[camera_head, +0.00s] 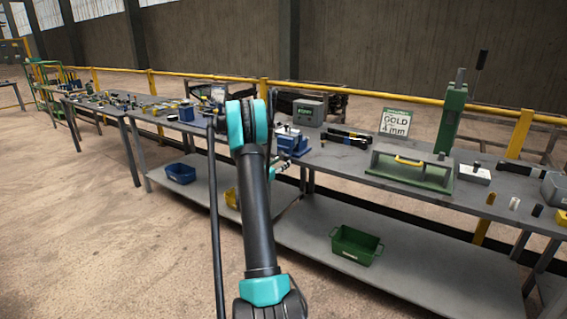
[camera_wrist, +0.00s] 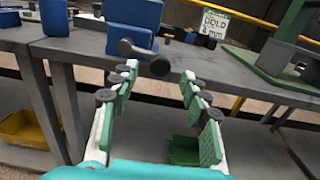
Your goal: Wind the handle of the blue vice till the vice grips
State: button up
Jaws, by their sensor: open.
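The blue vice (camera_head: 291,142) stands on the grey bench, just right of my arm in the head view. In the wrist view its blue body (camera_wrist: 133,14) is at the top, left of centre. Its dark handle (camera_wrist: 142,50) crosses the front of the vice and ends in a round knob, lying just beyond my fingertips. My gripper (camera_wrist: 159,72) is open and empty, its green-padded fingers spread below the handle. In the head view my gripper is largely hidden by my arm. The gap between the vice jaws cannot be made out.
Another blue thing (camera_wrist: 54,17) stands left of the vice. Below, the shelf holds a green bin (camera_head: 355,245) and a blue bin (camera_head: 180,173).

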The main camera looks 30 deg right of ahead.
jog(key=shift+x, duration=1.2)
jog(key=shift+c, duration=0.4)
grip_shut()
